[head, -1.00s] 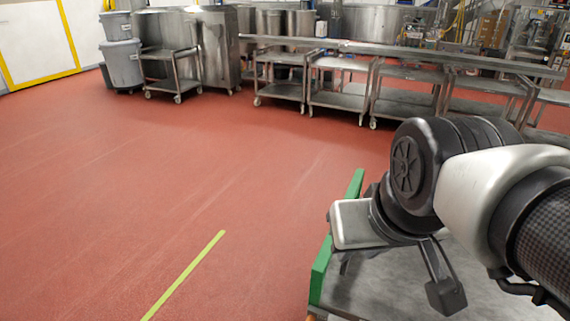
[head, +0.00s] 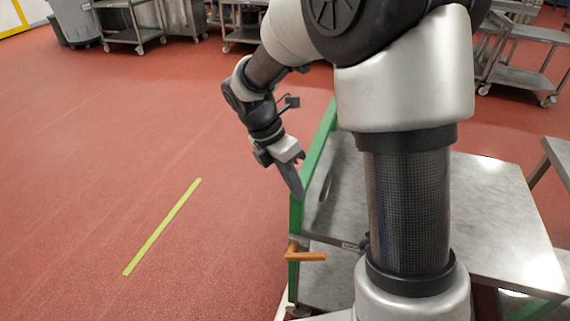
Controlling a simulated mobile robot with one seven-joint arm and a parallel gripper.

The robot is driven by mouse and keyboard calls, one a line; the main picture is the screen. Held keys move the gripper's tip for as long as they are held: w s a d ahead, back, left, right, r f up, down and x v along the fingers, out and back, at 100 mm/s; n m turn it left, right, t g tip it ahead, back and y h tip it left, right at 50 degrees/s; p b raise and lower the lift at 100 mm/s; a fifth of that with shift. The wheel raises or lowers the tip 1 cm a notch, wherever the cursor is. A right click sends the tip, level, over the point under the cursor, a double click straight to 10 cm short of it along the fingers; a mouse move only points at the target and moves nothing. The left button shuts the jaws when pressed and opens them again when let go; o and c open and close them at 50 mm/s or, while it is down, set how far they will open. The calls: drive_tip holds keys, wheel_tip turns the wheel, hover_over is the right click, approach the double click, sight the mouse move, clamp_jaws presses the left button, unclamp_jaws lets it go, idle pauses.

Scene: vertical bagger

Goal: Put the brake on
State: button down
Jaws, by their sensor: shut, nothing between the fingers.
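An orange lever (head: 306,257), which looks like the brake handle, sits on the near end of a green-framed metal machine or cart. It lies level and points right from the green post. My gripper (head: 296,190) is shut and empty. It points down beside the green frame (head: 315,160), to the upper left of the lever in the picture and apart from it. I cannot tell whether the fingertips touch the green frame. My arm hides part of the grey metal top (head: 490,215).
Red floor is open to the left, with a yellow-green line (head: 163,226) on it. Steel carts (head: 128,35) stand at the back. Another steel table (head: 520,75) stands at the back right, and a metal edge (head: 560,160) is close on the right.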

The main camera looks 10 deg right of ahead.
wheel_tip(320, 180, down, 11)
drive_tip(key=w+a+n+g+h+b, duration=0.1)
drive_tip(key=w+a+n+b, duration=0.1)
drive_tip(key=n, duration=0.4)
drive_tip(key=b, duration=0.2)
approach(316, 253)
drive_tip(key=shift+n, duration=0.4)
drive_tip(key=x, duration=0.6)
drive_tip(key=shift+f, duration=0.2)
drive_tip(key=shift+d, duration=0.15)
